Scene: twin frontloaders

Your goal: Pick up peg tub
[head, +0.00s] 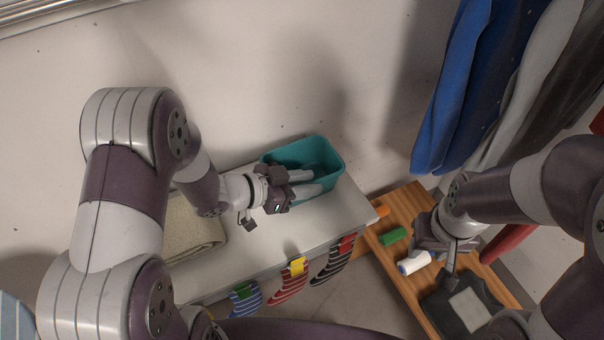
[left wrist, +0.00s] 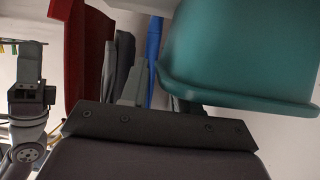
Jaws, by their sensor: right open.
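A teal tub (head: 325,153), which I take to be the peg tub, sits on the far right part of a white surface, near the wall. My left gripper (head: 306,183) is at the tub's near side, its two fingers reaching over the near rim. Whether they are closed on the wall cannot be told. In the left wrist view the tub (left wrist: 240,60) fills the upper right, very close. My right gripper (head: 447,262) is open, low over a wooden board at the right.
A beige folded towel (head: 190,240) lies left on the white surface (head: 265,250). Several striped socks (head: 290,284) hang from its front edge. The wooden board (head: 405,205) holds a green block (head: 393,236), a white roll (head: 413,262) and a dark garment (head: 460,300). Blue clothing (head: 460,90) hangs upper right.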

